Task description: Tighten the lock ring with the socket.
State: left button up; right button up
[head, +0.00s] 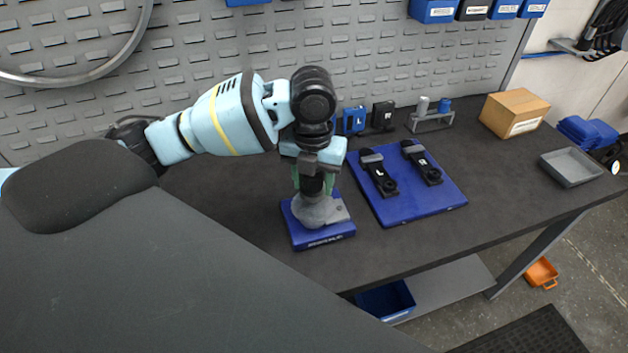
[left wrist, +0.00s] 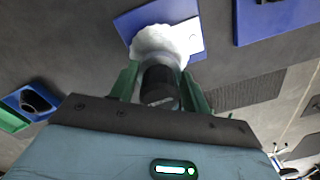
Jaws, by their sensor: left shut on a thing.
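My left gripper (head: 313,188) points down at the workbench with its green fingers shut on a dark cylinder, which looks like the socket (head: 313,184). In the left wrist view the socket (left wrist: 160,86) sits between both fingers (left wrist: 158,88). Its lower end meets a pale grey, round, tooth-edged part (left wrist: 165,40), which also shows in the head view (head: 320,211) on a blue base (head: 325,235). The socket hides the middle of that part, so I cannot make out the lock ring or whether the socket is seated. My right gripper is not in view.
A blue mat (head: 415,205) with two black crank-like pieces, marked L and R, lies to the right. Behind stand small blue and black holders and a grey rack (head: 432,122). A cardboard box (head: 514,112) and grey tray (head: 571,167) are further right. A perforated wall closes the back.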

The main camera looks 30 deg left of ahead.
pick_arm(q)
jog(key=shift+s+f+m, duration=0.1)
jog(key=shift+f+m, duration=0.1)
jog(key=shift+m, duration=0.4)
jog(key=m, duration=0.3)
jog(key=shift+d, duration=0.1)
